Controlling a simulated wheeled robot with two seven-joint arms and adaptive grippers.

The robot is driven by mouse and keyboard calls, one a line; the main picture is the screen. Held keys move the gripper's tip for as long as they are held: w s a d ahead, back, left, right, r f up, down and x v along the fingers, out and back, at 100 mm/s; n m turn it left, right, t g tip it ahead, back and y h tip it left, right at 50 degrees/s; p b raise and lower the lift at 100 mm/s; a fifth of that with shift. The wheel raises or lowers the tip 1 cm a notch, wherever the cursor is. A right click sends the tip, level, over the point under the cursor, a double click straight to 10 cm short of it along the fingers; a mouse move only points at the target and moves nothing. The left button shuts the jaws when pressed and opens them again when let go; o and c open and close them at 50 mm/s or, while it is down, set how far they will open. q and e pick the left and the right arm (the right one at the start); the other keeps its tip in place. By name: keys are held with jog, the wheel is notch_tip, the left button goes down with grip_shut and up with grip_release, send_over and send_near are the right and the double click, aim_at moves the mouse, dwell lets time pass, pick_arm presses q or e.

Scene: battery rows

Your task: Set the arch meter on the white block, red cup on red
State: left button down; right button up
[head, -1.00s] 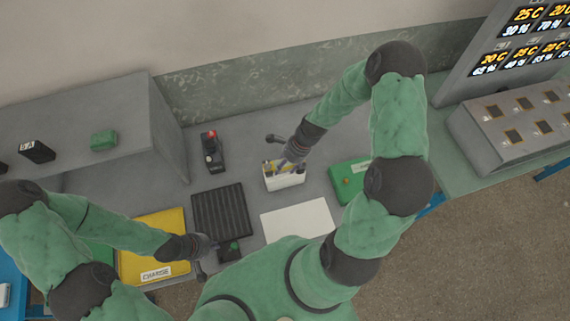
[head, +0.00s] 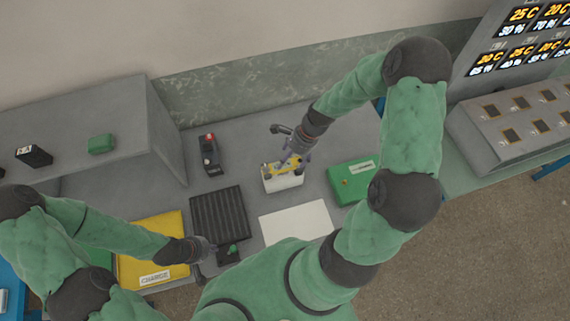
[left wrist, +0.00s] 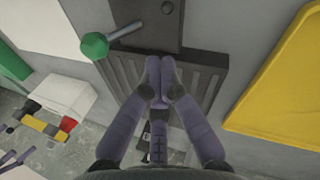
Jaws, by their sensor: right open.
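The yellow arch meter (head: 279,169) sits at the top of the white block (head: 284,184) in the head view. In the left wrist view the white block (left wrist: 70,94) shows at the left, with yellow, red and black parts along one end; which cup meets which terminal is too small to tell. My right gripper (head: 293,160) is open, just above and right of the meter; whether it touches it I cannot tell. My left gripper (head: 215,250) is low over the ribbed black tray's near edge; its fingertips (left wrist: 160,70) are together with nothing visible between them.
A ribbed black tray (head: 217,208), a black device with a red top (head: 209,154), a green box (head: 352,183), a white sheet (head: 296,222) and a yellow charge mat (head: 150,240) lie around. A green-knobbed lever (left wrist: 95,45) stands near my left gripper.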

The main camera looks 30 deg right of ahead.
jog(key=v, duration=0.6)
jog(key=shift+f, duration=0.1)
jog(key=shift+s, duration=0.1)
dwell(0.4)
